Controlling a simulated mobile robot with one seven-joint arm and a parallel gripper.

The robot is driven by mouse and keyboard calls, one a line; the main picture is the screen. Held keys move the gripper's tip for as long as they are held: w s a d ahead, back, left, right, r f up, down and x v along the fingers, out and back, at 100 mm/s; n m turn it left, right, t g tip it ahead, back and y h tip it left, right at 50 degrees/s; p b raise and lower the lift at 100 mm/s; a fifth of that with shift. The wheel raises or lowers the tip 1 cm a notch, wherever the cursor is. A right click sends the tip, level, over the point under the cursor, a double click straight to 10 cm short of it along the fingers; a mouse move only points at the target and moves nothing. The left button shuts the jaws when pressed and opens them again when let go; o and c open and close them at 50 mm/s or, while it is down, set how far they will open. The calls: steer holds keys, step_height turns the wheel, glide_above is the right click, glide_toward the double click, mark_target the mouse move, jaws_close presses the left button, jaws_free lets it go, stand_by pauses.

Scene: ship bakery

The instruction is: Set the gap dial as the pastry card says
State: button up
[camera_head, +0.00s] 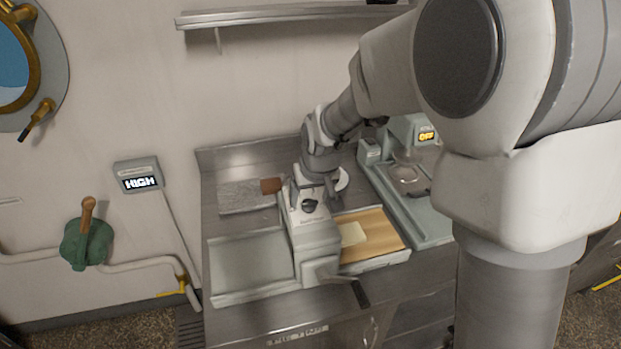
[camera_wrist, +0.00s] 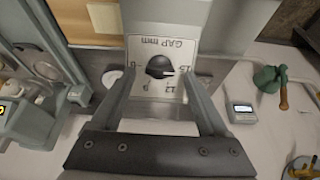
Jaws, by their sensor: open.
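The gap dial (camera_wrist: 159,67) is a black knob on a white plate marked "GAP mm" with numbers around it, upside down in the wrist view. Its ridge lies roughly sideways; I cannot tell surely which number it marks. The dial also shows in the head view (camera_head: 310,206), on top of the grey dough sheeter (camera_head: 317,243). My gripper (camera_wrist: 160,78) is open and empty, its fingers appearing either side of the dial plate. In the head view my gripper (camera_head: 322,186) is over the back of the sheeter, close to the dial. I cannot make out a readable pastry card.
The sheeter has a grey left tray (camera_head: 249,262) and a right wooden board (camera_head: 388,241) with pale dough (camera_head: 352,234). Behind lies a wooden-handled tool (camera_head: 271,186). A machine with an "OFF" display (camera_head: 426,136) stands right. A wall display (camera_head: 139,182) reads "HIGH".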

steer(key=shift+w+f, duration=0.1)
steer(key=shift+f, duration=0.25)
jaws_close()
stand_by(0.4)
steer(key=m+b, duration=0.2)
steer(key=m, duration=0.3)
steer(key=shift+d+f+y+b, duration=0.1)
steer(key=shift+d+y+b, duration=0.05)
steer(key=shift+y+b, duration=0.25)
steer(key=m+b, duration=0.1)
steer(key=m, duration=0.5)
steer(key=shift+d+y, duration=0.1)
steer(key=shift+y, duration=0.2)
